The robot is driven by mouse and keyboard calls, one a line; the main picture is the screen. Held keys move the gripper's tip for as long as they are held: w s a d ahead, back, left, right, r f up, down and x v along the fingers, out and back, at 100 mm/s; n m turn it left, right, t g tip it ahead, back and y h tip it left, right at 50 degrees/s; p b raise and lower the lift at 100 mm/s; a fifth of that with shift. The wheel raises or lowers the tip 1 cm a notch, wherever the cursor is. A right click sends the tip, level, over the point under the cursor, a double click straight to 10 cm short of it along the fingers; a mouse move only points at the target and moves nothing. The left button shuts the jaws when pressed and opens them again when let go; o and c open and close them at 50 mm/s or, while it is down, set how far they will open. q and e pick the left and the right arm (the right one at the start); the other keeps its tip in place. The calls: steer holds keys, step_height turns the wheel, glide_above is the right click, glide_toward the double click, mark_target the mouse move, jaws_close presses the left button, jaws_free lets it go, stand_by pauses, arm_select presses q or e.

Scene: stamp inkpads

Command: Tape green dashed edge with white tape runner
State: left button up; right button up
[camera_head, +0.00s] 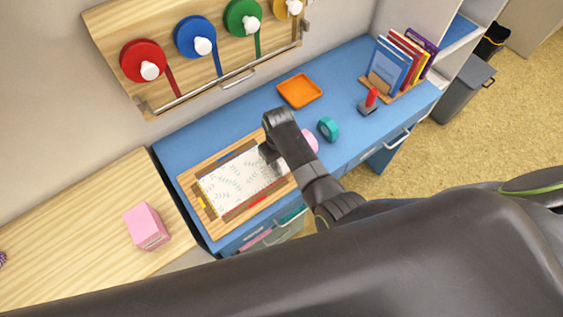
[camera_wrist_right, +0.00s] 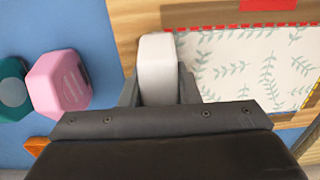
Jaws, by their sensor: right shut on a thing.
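My right gripper (camera_wrist_right: 158,88) is shut on the white tape runner (camera_wrist_right: 157,66), which sticks out past the fingers. In the head view the right gripper (camera_head: 273,158) is over the right end of a wooden board (camera_head: 190,178). A white leaf-patterned sheet (camera_head: 230,180) lies on the board; it also shows in the right wrist view (camera_wrist_right: 245,65). A green dashed edge cannot be made out; the gripper and runner cover part of the sheet's near side there. My left gripper is not in view.
A pink tape runner (camera_wrist_right: 62,82) and a teal one (camera_head: 328,128) sit beside the board. An orange tray (camera_head: 299,90), red-handled stamp (camera_head: 370,101) and book rack (camera_head: 400,90) stand farther right. A pink box (camera_head: 147,226) is on the wooden surface at left.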

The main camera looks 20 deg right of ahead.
stand_by(0.3)
steer(key=shift+w+a+f+b, duration=0.1)
steer(key=shift+w+a+b, duration=0.15)
steer(key=shift+w+b, duration=0.25)
steer(key=shift+w+a+b, duration=0.2)
steer(key=shift+w+b, duration=0.05)
steer(key=shift+w, duration=0.4)
steer(key=shift+w+a+b, duration=0.25)
steer(key=shift+w+b, duration=0.15)
steer(key=shift+w, duration=0.25)
steer(key=shift+w+a+b, duration=0.25)
steer(key=shift+w+b, duration=0.4)
steer(key=shift+w, duration=0.05)
steer(key=shift+w+a+b, duration=0.25)
steer(key=shift+w+b, duration=0.35)
steer(key=shift+w, duration=0.1)
steer(key=shift+w+a+b, duration=0.2)
steer(key=shift+w+b, duration=0.25)
steer(key=shift+w, duration=0.1)
steer(key=w+b, duration=0.1)
steer(key=w+a+b, duration=0.1)
steer(key=w+b, duration=0.1)
steer(key=shift+f, duration=0.1)
steer(key=shift+w+a+b, duration=0.1)
steer(key=shift+w+b, duration=0.2)
steer(key=shift+b, duration=0.3)
steer(key=shift+r, duration=0.25)
